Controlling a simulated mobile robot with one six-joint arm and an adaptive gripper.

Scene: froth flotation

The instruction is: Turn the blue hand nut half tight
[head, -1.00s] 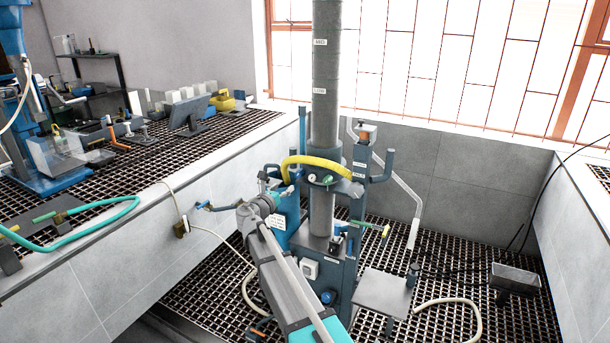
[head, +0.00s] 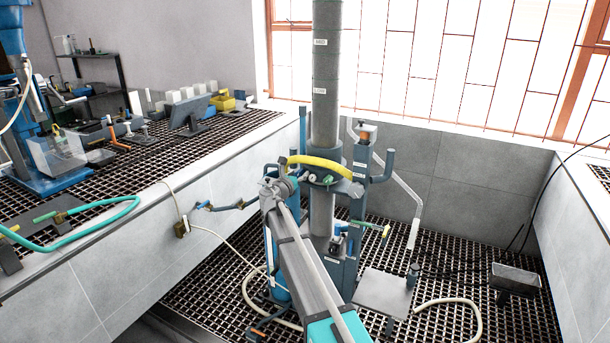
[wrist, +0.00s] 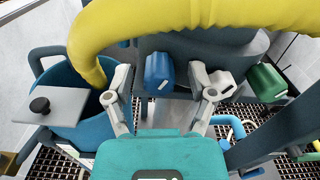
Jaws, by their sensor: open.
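The blue hand nut (wrist: 158,73) shows in the wrist view, on the front of the dark grey collar (wrist: 205,45) of the column. It has a pale mark low on its face. My gripper (wrist: 160,84) is open, with one finger left of the nut and one right of it. I see gaps on both sides and no clear contact; how deep the fingers reach is hard to tell. In the head view my arm (head: 300,255) reaches up to the collar, and I cannot pick out the nut there.
A thick yellow hose (wrist: 160,15) arches close above the nut. A blue tank (wrist: 75,75) stands on the left. The column (head: 326,80) rises behind.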

